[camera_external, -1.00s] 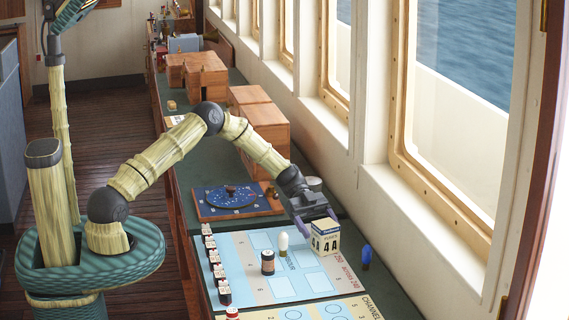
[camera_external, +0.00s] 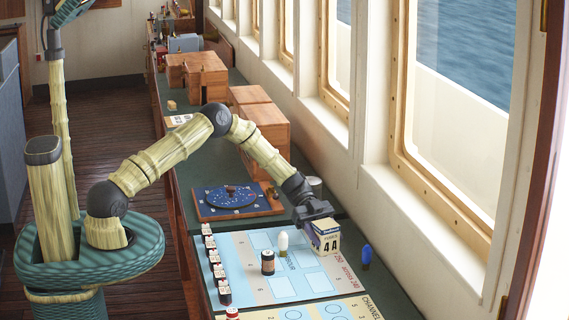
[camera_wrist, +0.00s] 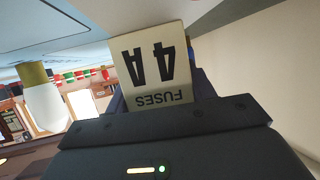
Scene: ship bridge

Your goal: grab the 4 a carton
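The 4 A carton (camera_external: 328,240) is a small cream box with a dark blue top band and black "4A" lettering. It stands on the light blue part of the board, near its right edge. In the wrist view the carton (camera_wrist: 155,68) shows upside down, with "FUSES" readable. My gripper (camera_external: 317,218) is down at the carton, covering part of its left side. In the wrist view dark finger parts show at both sides of the carton, very close to it. I cannot tell whether they press on it.
The white bulb also shows close by in the wrist view (camera_wrist: 45,105). A blue dial board (camera_external: 232,198) lies behind. Windows line the right.

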